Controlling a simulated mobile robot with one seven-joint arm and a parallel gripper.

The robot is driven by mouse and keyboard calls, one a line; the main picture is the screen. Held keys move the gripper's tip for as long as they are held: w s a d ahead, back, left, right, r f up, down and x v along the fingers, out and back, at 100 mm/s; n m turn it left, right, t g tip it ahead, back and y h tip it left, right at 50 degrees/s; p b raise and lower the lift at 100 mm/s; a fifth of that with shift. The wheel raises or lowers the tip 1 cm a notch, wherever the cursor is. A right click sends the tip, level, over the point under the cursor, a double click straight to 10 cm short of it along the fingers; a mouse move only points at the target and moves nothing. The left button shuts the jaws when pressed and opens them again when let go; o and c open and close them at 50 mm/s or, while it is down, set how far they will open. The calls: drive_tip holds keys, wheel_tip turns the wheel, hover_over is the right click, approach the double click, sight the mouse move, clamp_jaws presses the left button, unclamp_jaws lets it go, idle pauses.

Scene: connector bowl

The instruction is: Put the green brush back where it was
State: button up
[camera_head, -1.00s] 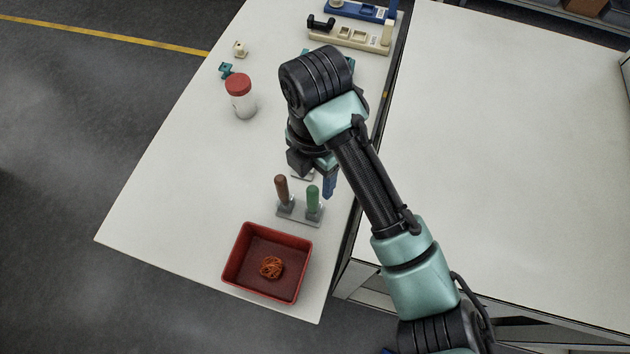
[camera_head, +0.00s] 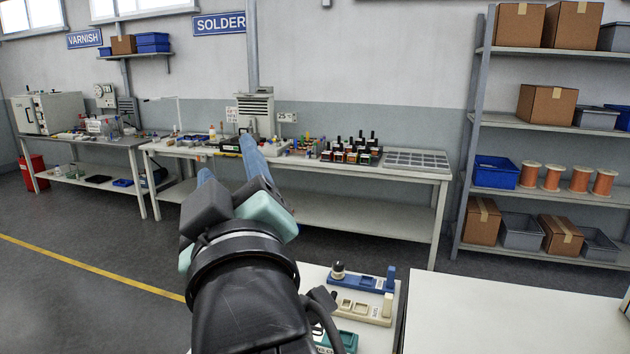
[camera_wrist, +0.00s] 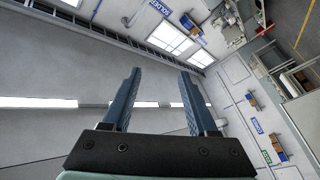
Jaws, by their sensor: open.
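My gripper (camera_head: 228,157) is raised in front of the head camera, its two blue fingers pointing up and away. In the wrist view the fingers (camera_wrist: 160,90) stand apart with nothing between them, and the camera faces the ceiling and upper walls. The green brush and its holder are not in view now in either picture. About a second ago, a green-handled brush stood upright in a small grey holder, beside a brown-handled one.
Below my arm, the white table (camera_head: 371,343) carries a blue fixture (camera_head: 360,281), a cream fixture (camera_head: 358,306) and a teal part (camera_head: 340,341). A white surface (camera_head: 510,315) lies to the right. Benches (camera_head: 360,216) and a shelf rack (camera_head: 540,191) stand farther back.

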drive_tip(key=s+d+r+m+t+h, duration=0.6)
drive_tip(key=s+d+r+m+t, duration=0.1)
drive_tip(key=s+r+m, duration=0.4)
drive_tip(key=shift+s+d+r+t, duration=0.3)
drive_tip(key=shift+d+r+t, duration=0.1)
drive_tip(key=shift+d+r, duration=0.4)
drive_tip(key=shift+d+f, duration=0.1)
